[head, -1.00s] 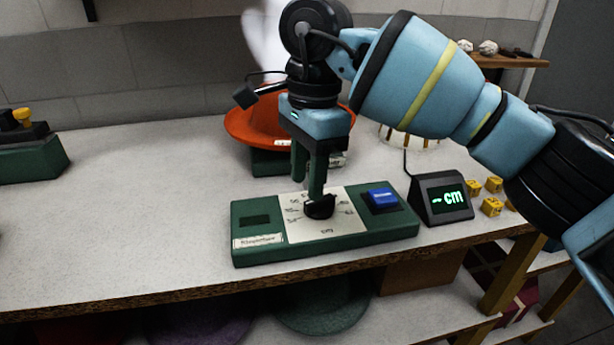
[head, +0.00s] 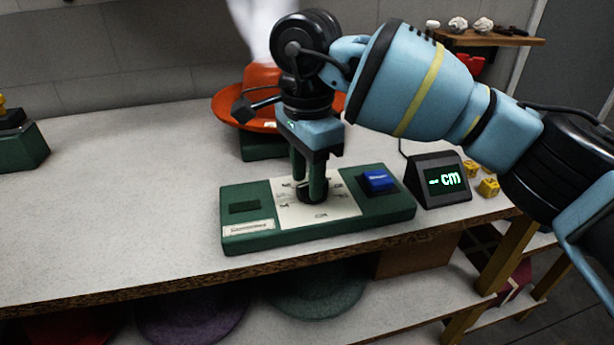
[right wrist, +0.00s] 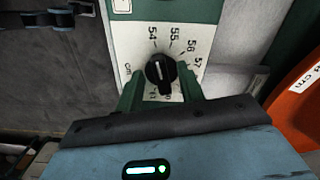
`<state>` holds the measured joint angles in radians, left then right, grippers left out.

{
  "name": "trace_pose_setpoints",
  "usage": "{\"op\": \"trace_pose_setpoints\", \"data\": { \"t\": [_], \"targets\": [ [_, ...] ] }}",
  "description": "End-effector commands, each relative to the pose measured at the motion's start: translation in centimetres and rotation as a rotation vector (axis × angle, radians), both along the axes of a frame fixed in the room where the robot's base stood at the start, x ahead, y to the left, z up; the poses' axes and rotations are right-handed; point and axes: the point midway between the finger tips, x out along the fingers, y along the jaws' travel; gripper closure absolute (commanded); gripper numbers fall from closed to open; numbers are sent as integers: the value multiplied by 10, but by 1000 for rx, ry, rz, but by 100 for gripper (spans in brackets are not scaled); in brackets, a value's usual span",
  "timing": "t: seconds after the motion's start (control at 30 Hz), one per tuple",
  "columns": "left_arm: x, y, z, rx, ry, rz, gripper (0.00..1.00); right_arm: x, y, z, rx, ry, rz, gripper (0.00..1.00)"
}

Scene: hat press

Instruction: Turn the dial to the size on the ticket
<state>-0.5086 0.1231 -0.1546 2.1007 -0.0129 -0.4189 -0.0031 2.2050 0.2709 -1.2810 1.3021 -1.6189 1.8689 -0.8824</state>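The black dial (head: 311,196) is on the pale scale plate (head: 340,207) of a green box (head: 245,240). In the right wrist view, the dial (right wrist: 160,70) has a white mark pointing up, roughly toward 54; 55, 56 and 57 follow to the right. My right gripper (head: 308,180) is down over the dial. My left gripper is not in view.
A blue button (head: 379,181) is right of the dial. An orange hat (head: 228,106) sits on a green block (head: 254,146) behind. Yellow cubes (head: 488,187) lie at the right. The table's left middle is clear.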

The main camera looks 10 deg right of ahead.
Motion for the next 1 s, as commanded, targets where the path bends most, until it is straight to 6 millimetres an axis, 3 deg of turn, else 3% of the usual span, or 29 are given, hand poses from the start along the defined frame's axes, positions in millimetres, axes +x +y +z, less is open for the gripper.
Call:
{"op": "trace_pose_setpoints", "data": {
  "t": [0.37, 0.67, 1.0],
  "targets": [
    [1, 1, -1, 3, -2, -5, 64, 0, 0, -7, 0, -1, 0, 62],
    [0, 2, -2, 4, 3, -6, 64, 0, 0, -7, 0, -1, 0, 100],
    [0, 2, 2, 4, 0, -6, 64, 0, 0, -5, 0, -1, -32, 100]
  ]
}}
